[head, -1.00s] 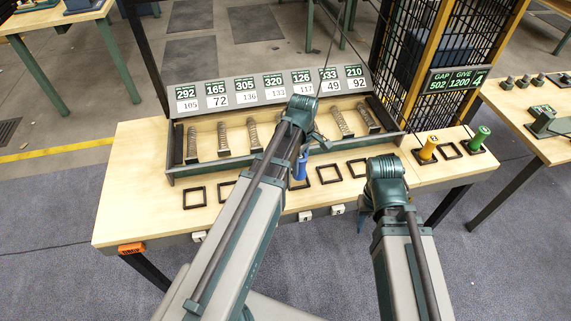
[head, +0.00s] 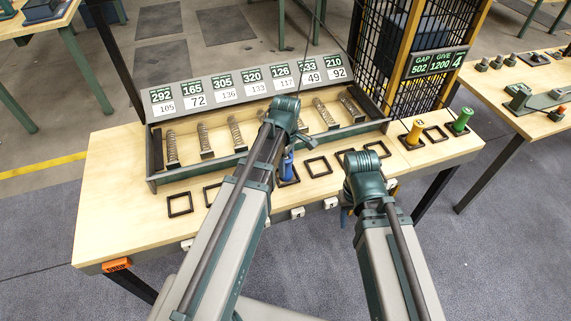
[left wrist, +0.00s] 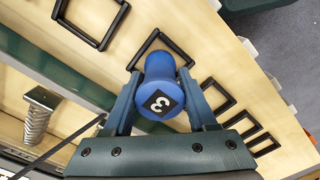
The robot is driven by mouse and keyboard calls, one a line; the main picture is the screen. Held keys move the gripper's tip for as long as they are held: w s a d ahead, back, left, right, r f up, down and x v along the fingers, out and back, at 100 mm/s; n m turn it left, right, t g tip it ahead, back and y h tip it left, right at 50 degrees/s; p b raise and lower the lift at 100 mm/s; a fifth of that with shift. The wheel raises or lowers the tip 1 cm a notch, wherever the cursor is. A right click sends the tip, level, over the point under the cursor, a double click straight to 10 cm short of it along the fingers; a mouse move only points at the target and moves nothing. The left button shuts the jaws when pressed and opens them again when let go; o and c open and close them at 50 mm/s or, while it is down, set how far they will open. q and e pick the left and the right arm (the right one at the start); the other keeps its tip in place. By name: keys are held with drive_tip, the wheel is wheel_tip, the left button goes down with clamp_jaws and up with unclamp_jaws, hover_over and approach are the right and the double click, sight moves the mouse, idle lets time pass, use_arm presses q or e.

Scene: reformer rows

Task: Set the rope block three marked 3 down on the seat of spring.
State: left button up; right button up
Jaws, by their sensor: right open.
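The blue rope block three (head: 287,166) stands upright at a dark square frame on the bench. In the left wrist view its top shows a 3 on a black patch (left wrist: 160,103). My left gripper (left wrist: 161,88) has a finger against each side of it. The block's foot overlaps the square frame (left wrist: 183,52), and I cannot tell whether it is lifted. My right gripper (head: 346,214) is at the bench's front edge, empty, mostly hidden under its wrist. Empty square frames (head: 180,205) lie along the bench; which is the seat of spring I cannot read.
An orange tag (head: 117,264) is at the front left.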

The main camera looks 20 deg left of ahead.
use_arm(q)
drive_tip(key=o, duration=0.4)
drive_tip(key=shift+r, duration=0.1)
wheel_tip(320, 180, up, 12)
drive_tip(key=p, duration=1.2)
drive_tip(key=shift+r, duration=0.15)
drive_tip(key=s+d+m, duration=0.3)
drive_tip(key=s+m, duration=0.1)
drive_tip(key=m, duration=0.2)
drive_tip(key=s+d+m, duration=0.4)
drive_tip(key=s+m, duration=0.1)
drive_tip(key=m, duration=0.2)
drive_tip(key=s+d+m+y, duration=0.1)
drive_tip(key=s+d+m, duration=0.2)
drive_tip(key=s+m, duration=0.2)
drive_tip(key=shift+s+d+m, duration=0.15)
drive_tip(key=shift+d+m, duration=0.1)
drive_tip(key=shift+m, duration=0.55)
